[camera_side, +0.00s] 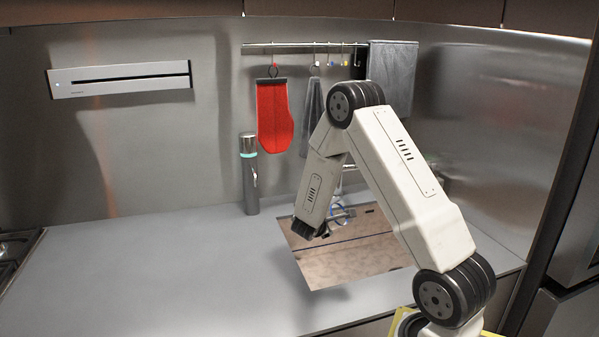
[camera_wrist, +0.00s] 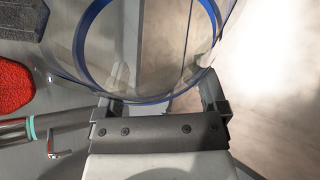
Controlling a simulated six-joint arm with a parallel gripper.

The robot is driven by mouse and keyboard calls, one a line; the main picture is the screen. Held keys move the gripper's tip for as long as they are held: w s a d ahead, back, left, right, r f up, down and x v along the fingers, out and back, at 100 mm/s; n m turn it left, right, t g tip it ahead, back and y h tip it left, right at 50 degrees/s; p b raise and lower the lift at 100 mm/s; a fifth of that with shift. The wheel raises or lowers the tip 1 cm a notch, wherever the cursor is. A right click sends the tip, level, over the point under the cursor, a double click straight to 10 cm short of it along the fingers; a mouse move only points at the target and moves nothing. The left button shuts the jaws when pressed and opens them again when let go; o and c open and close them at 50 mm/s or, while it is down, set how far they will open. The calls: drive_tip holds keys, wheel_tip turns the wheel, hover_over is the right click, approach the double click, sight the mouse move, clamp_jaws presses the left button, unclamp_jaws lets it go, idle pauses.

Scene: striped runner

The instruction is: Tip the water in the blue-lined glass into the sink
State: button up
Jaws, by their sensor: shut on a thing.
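The blue-lined glass (camera_wrist: 150,40) is clear with blue bands and fills the top of the wrist view. My gripper (camera_wrist: 162,103) is shut on it, a finger on each side. In the side view my gripper (camera_side: 318,229) is over the sink (camera_side: 350,262), a brownish, mirror-like rectangle set in the counter. The glass there is small and partly hidden by my arm, its blue lines showing just right of the gripper (camera_side: 342,212). I cannot make out the water or the exact tilt of the glass.
A grey cylinder with a teal band (camera_side: 249,172) stands on the counter left of the sink. A red mitt (camera_side: 273,115) and grey cloths (camera_side: 392,75) hang from a rail behind. The grey counter (camera_side: 150,265) is clear at left.

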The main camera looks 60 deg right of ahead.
sight(334, 227)
drive_tip(key=shift+s+r+n+g, duration=0.15)
drive_tip(key=shift+s+n+g, duration=0.05)
drive_tip(key=shift+n+g, duration=0.45)
drive_tip(key=shift+s+n+g, duration=0.9)
drive_tip(key=shift+n+g, duration=0.15)
drive_tip(key=shift+s+f+n+g, duration=0.25)
drive_tip(key=shift+s+n+g, duration=0.95)
drive_tip(key=shift+s, duration=0.1)
